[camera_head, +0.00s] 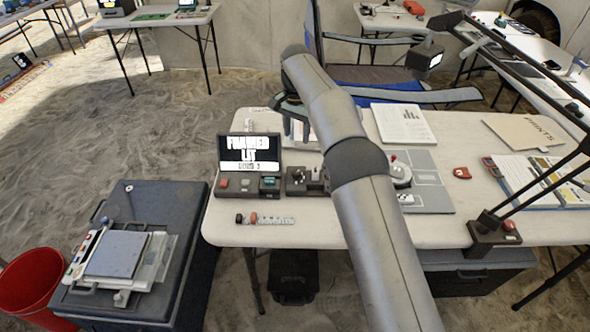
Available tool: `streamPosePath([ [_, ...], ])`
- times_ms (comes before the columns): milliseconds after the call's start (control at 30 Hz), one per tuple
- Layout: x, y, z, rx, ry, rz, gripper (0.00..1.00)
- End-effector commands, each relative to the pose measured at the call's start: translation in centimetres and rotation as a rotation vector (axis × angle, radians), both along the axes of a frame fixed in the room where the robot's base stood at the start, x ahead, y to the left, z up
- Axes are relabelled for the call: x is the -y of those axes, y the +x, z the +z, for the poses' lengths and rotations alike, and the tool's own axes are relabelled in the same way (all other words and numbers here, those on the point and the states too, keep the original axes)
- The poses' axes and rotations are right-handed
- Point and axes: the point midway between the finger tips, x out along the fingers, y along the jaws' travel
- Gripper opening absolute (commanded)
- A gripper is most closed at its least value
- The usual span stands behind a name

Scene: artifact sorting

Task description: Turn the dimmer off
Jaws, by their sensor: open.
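A small dark control box (296,186) with a knob on top stands on the white table, just right of the display unit. It looks like the dimmer, but its setting is too small to read. My gripper (294,133) is open and empty. It is above the table, behind the control box in the picture and apart from it. My arm crosses the middle of the view and hides part of the table right of the box.
The display unit (249,154) reads "FRAMED LIT". A grey board (428,192), a paper sheet (405,124) and a desk lamp base (492,233) are to the right. A scale bar (273,220) lies in front. A dark case (190,200) stands left of the table.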

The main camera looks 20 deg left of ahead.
Motion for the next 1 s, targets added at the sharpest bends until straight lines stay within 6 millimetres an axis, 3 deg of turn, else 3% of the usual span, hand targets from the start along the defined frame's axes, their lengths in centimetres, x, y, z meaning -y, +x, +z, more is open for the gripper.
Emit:
streamPosePath([
  [400, 0.1, -0.1, -9.3, -0.002, -0.001, 0.002, 0.47],
  [600, 0.0, 0.0, -12.7, -0.001, -0.001, 0.002, 0.47],
  [800, 0.0, 0.0, -14.4, 0.000, 0.001, 0.002, 0.47],
  [1000, 0.0, 0.0, -14.7, 0.001, 0.001, 0.002, 0.47],
])
